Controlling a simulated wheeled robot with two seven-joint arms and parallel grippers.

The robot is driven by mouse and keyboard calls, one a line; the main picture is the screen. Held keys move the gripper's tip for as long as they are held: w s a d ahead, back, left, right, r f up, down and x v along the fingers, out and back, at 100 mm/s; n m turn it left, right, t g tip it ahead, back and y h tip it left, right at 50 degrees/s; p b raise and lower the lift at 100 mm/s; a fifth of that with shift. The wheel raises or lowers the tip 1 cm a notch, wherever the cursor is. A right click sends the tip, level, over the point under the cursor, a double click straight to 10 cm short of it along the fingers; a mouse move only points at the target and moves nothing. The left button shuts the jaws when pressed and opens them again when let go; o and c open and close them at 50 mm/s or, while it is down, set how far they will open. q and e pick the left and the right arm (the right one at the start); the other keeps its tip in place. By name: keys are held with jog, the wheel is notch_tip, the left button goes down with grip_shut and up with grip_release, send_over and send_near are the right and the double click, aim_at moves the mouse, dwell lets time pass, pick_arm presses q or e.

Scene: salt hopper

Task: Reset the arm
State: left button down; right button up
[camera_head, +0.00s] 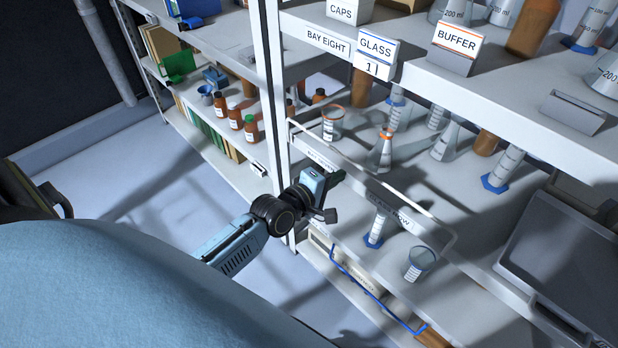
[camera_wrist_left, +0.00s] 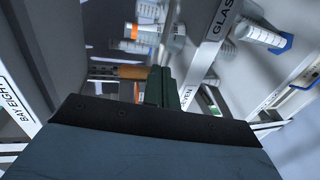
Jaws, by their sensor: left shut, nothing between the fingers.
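My left gripper (camera_head: 334,180) reaches in from the lower left in the head view, at the front of the glassware shelf bay. In the left wrist view its two dark green fingers (camera_wrist_left: 162,88) lie together with nothing between them. The left arm is extended, with its dark wrist joint beside the shelf post. My right gripper is in neither view.
A clear guard rail (camera_head: 428,222) runs along the shelf front close to my left gripper. Behind it stand a beaker (camera_head: 333,122), a flask (camera_head: 384,152) and several cylinders. A white post (camera_head: 268,85) separates the bays. Open floor (camera_head: 120,185) lies to the left.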

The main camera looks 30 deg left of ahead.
pick_arm(q)
jog(key=v, duration=0.9)
jog(key=s+f+m+g+y+b, duration=0.1)
jog(key=s+f+m+g+b, duration=0.25)
jog(key=f, duration=1.15)
jog(key=s+f+m+g+y+b, duration=0.1)
jog(key=s+f+m+g, duration=0.4)
jog(key=f, duration=1)
jog(key=s+f+m+g+b, duration=0.2)
jog(key=s+f+m, duration=0.2)
jog(key=s+f, duration=0.6)
jog(key=s+d+f+m+g+y+b, duration=0.1)
jog(key=s+f+m, duration=0.4)
jog(key=s+f, duration=0.6)
jog(key=s+g+b, duration=0.1)
jog(key=s+g, duration=0.1)
jog(key=s, duration=0.5)
jog(key=shift+m+g, duration=0.25)
